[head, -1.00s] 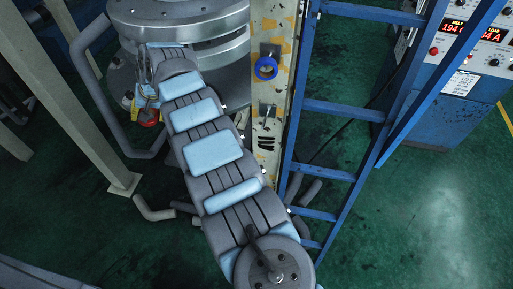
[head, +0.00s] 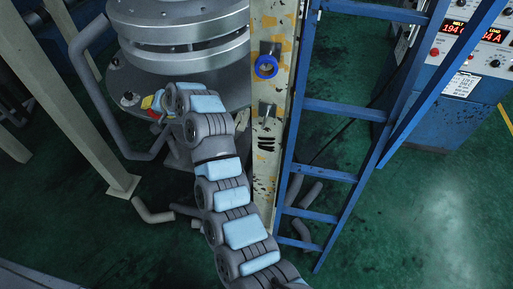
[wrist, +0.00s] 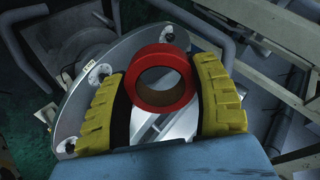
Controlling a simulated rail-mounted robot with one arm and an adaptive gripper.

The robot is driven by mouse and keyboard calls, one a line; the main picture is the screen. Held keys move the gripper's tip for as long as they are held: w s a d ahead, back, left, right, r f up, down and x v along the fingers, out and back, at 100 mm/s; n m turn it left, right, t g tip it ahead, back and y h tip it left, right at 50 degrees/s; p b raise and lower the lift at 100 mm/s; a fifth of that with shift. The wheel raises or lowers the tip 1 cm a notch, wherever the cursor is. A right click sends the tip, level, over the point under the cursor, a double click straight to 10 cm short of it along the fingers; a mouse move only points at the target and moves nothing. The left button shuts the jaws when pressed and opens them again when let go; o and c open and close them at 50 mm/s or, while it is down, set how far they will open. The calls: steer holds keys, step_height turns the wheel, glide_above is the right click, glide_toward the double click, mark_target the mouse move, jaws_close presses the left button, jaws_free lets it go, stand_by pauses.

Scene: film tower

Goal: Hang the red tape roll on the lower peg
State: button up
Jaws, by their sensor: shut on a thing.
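The red tape roll (wrist: 161,101) sits between the two yellow fingers of my gripper (wrist: 161,78) in the wrist view, its round opening visible. In the head view, only a small red part of the roll (head: 154,115) and a bit of yellow finger (head: 147,102) show, left of the board and mostly hidden by my arm. The lower peg (head: 266,110) sticks out from the narrow cream board, is bare, and lies to the right of my gripper. A blue roll (head: 266,67) hangs on the upper peg (head: 270,48).
The round metal machine (head: 180,50) with stacked rings stands left of the board (head: 264,160). A bent grey pipe (head: 102,110) runs down its left side. A blue ladder (head: 327,108) stands close to the board's right. Loose pipe pieces (head: 150,212) lie on the green floor.

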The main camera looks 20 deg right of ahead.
steer(key=shift+s+d+f+t, duration=0.1)
steer(key=shift+d+f+t, duration=0.2)
steer(key=shift+d, duration=0.1)
steer(key=s+d+f+m+t+h+b, duration=0.1)
steer(key=s+d+f+m+t+h, duration=0.15)
steer(key=d, duration=0.35)
steer(key=s+d+f+m+t+h+b, duration=0.1)
steer(key=s+d+m+t, duration=0.2)
steer(key=d, duration=0.3)
steer(key=m+t+h+b, duration=0.25)
steer(key=m+h, duration=0.25)
steer(key=h, duration=0.3)
glide_toward(264, 124)
steer(key=w+a+p, duration=0.1)
steer(key=a, duration=0.1)
steer(key=shift+s+d+f+b+x, duration=0.1)
steer(key=shift+d+b+x, duration=0.2)
steer(key=shift+x, duration=1.1)
steer(key=shift+s+d+f+b+x, duration=0.15)
steer(key=shift+d+x, duration=0.1)
steer(key=shift+x, duration=1.15)
steer(key=shift+s+d+f+b+x, duration=0.1)
steer(key=shift+d+b+x, duration=0.2)
steer(key=shift+x, duration=1.1)
steer(key=shift+w+d, duration=0.3)
steer(key=shift+w, duration=0.25)
steer(key=shift+w+d+f+b, duration=0.3)
steer(key=shift+w+f+b, duration=0.2)
